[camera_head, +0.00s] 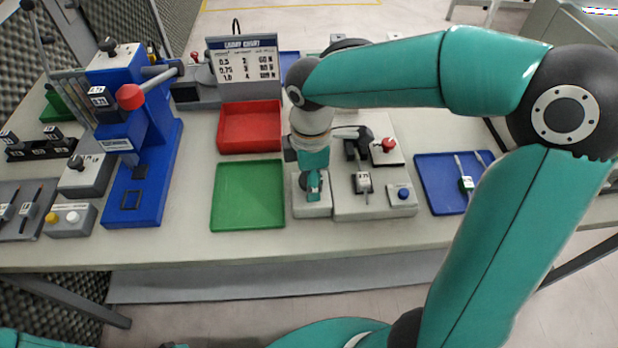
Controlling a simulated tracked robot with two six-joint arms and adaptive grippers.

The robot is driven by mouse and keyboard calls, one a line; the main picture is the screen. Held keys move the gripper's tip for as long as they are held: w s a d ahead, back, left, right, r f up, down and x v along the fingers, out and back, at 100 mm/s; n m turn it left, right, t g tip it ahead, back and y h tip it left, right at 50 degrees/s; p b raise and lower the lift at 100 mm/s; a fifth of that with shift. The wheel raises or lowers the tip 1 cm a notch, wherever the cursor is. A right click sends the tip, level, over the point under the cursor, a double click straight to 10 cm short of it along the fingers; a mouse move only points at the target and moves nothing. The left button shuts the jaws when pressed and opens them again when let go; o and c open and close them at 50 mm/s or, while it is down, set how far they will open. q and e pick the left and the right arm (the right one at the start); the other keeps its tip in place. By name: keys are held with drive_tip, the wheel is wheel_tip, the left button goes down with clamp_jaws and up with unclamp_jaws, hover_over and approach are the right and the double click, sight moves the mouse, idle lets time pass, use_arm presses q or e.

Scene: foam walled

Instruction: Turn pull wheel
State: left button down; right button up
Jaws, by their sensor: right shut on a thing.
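My right arm reaches in from the right, and its gripper (314,184) points down over a small grey block at the left end of the grey pull-test fixture (345,206). The gripper is shut on a small dark part on top of this block, seemingly the pull wheel (304,181). The gripper hides most of that part, so its shape and angle cannot be told. Right of it on the fixture stand a black clamp-like piece, a small labelled part (363,183), a red knob (388,145) and a blue button (403,193). My left gripper is not in view.
A green tray (247,220) lies just left of the fixture, with a red tray (249,130) behind it. A blue tray (437,190) with labelled parts lies right. A tall blue press (143,175) with a red knob stands left. A chart (243,65) stands behind.

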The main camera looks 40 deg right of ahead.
drive_tip(key=shift+w+r, duration=0.1)
drive_tip(key=m, duration=0.4)
drive_tip(key=shift+b, duration=0.3)
drive_tip(key=m, duration=0.3)
drive_tip(key=shift+d+m, duration=0.1)
drive_tip(key=shift+m, duration=0.3)
drive_tip(key=m+b, duration=0.1)
drive_tip(key=m, duration=0.5)
drive_tip(key=shift+w+m, duration=0.1)
drive_tip(key=shift+m, duration=0.2)
drive_tip(key=shift+r, duration=0.1)
drive_tip(key=o, duration=1.2)
